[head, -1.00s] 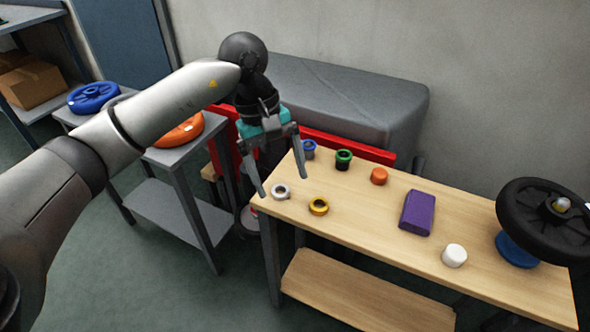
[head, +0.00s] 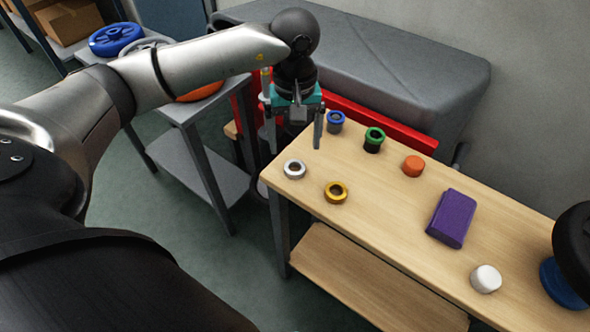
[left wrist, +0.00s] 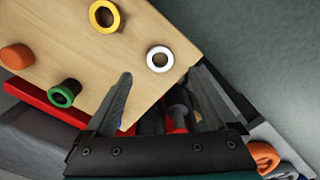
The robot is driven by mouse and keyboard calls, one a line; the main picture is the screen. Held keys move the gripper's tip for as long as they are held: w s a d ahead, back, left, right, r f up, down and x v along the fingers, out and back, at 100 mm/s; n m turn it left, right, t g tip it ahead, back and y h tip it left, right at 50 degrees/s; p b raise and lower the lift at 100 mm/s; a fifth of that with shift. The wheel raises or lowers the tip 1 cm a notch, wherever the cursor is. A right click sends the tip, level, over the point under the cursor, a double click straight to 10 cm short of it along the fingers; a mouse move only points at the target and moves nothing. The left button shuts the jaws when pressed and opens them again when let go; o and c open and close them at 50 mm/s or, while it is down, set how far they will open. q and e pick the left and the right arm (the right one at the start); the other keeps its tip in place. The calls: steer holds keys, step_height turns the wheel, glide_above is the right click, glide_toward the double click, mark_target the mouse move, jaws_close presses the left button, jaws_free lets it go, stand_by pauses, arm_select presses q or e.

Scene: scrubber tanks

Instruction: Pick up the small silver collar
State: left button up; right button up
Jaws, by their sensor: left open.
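The small silver collar (head: 294,169) is a pale ring lying flat near the left end of the wooden table (head: 385,232). In the left wrist view the collar (left wrist: 160,59) lies on the table between the line of the two fingers and beyond their tips. My left gripper (head: 296,148) is open and empty, above the table's left end, behind the collar in the head view and apart from it. It also shows in the left wrist view (left wrist: 160,72). My right gripper is not in view.
A gold ring (head: 336,192) lies right of the collar. Blue (head: 336,122) and green (head: 374,139) collars, an orange cap (head: 413,166), a purple block (head: 452,218) and a white cap (head: 486,279) stand farther along. A grey side table (head: 197,107) is at left.

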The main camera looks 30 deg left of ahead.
mark_target(295, 171)
arm_select(q)
steer(key=shift+f+b, duration=0.35)
steer(key=shift+f, duration=1.05)
steer(key=shift+w+a+f+b, duration=0.1)
steer(key=shift+f+b, duration=0.55)
steer(key=shift+f, duration=1.5)
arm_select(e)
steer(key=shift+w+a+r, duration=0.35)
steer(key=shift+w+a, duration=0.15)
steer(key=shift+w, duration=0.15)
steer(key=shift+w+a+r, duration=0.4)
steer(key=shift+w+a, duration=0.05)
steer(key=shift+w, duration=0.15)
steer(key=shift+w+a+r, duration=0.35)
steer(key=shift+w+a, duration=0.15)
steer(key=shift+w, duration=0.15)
arm_select(q)
jaws_close()
